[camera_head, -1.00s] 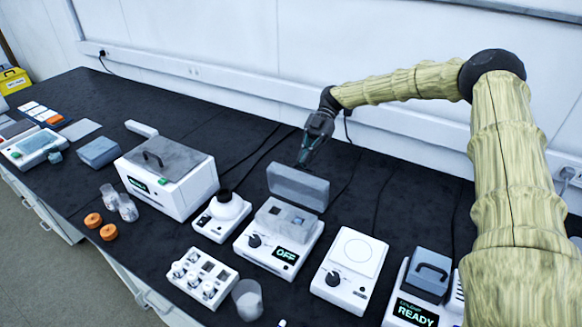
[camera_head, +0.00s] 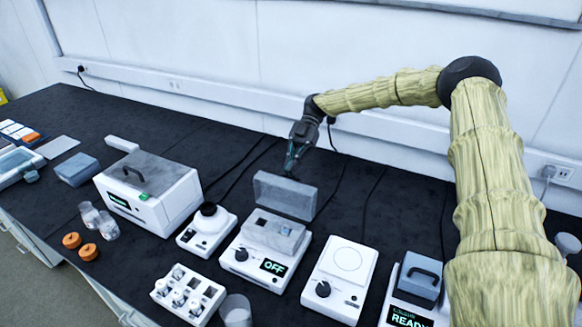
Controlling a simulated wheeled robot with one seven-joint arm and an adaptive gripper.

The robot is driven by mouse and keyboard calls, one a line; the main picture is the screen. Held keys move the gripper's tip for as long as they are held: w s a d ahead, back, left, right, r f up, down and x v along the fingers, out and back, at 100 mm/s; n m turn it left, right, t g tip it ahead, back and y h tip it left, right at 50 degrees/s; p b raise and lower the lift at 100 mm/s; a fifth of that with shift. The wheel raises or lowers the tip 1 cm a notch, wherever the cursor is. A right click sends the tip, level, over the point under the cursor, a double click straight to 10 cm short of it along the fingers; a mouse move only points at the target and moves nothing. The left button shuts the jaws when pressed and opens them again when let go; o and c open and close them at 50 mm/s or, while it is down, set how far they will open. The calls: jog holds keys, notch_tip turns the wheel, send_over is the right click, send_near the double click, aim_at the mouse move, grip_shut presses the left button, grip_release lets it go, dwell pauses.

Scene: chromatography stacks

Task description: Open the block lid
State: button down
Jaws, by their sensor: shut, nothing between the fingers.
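The block heater (camera_head: 262,262) is a white unit in the middle of the bench with a black knob and a display reading OFF. The grey block lid (camera_head: 284,195) stands upright along the back of the unit. My gripper (camera_head: 290,168) is shut and empty, just above and behind the lid's upper edge. I cannot tell whether its tips touch the lid.
A white unit with a grey handled lid (camera_head: 150,190) stands to the left. A small white device (camera_head: 206,230) is beside the block heater, and a flat-topped unit (camera_head: 341,277) is to its right. A vial rack (camera_head: 188,294) and a clear beaker (camera_head: 235,311) are in front.

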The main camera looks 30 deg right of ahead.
jog(key=r+b+v, duration=0.1)
jog(key=b+v, duration=0.1)
jog(key=v, duration=0.7)
jog(key=shift+b, duration=0.3)
dwell(0.3)
